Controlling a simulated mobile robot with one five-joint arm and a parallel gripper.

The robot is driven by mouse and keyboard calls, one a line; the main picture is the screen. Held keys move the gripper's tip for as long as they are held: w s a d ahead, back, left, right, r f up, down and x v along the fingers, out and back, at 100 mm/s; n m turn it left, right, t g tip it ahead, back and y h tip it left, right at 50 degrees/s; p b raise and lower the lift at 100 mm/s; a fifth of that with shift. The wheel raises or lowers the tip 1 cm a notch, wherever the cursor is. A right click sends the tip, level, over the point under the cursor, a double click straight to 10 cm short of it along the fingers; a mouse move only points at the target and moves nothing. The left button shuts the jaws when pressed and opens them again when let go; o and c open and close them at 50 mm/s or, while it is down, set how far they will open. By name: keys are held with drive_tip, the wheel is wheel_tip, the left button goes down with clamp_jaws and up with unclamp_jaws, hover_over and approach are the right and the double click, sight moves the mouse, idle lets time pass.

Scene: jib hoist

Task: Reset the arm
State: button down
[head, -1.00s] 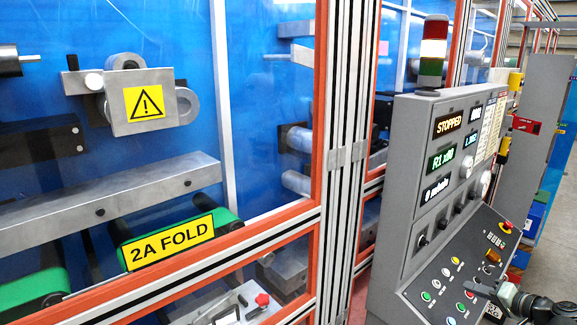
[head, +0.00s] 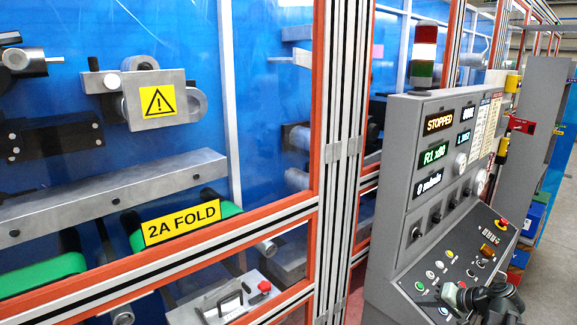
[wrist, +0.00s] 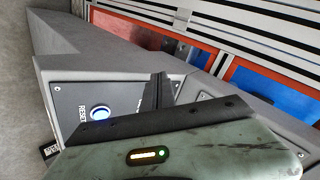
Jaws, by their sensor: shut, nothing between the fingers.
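A round button with a lit blue-white face (wrist: 100,112), labelled RESET, is on a dark plate on a grey housing in the wrist view. My gripper (wrist: 159,90) is shut and empty; its dark fingers show to the right of the button, apart from it in the picture. In the head view my gripper (head: 452,294) is low at the right, in front of the sloped button panel (head: 428,272) of the grey console (head: 398,160). It hides the panel's lower part.
The console's display (head: 443,121) reads STOPPED. A stack light (head: 424,52) stands on top. An orange-framed glazed guard (head: 313,160) encloses the machine at left, with a 2A FOLD sign (head: 181,222). Grey floor (head: 545,290) is open at far right.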

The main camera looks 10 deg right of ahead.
drive_tip(key=s+a+f+n+g+h, duration=0.1)
drive_tip(key=a+f+n+g+h, duration=0.1)
drive_tip(key=a, duration=1.4)
drive_tip(key=s+a+f+n+g+h, duration=0.1)
drive_tip(key=a+f+n+g+h, duration=0.2)
drive_tip(key=a, duration=1.4)
wheel_tip(320, 180, down, 4)
drive_tip(key=n+g, duration=0.1)
drive_tip(key=g, duration=0.3)
drive_tip(key=shift+s+a, duration=0.15)
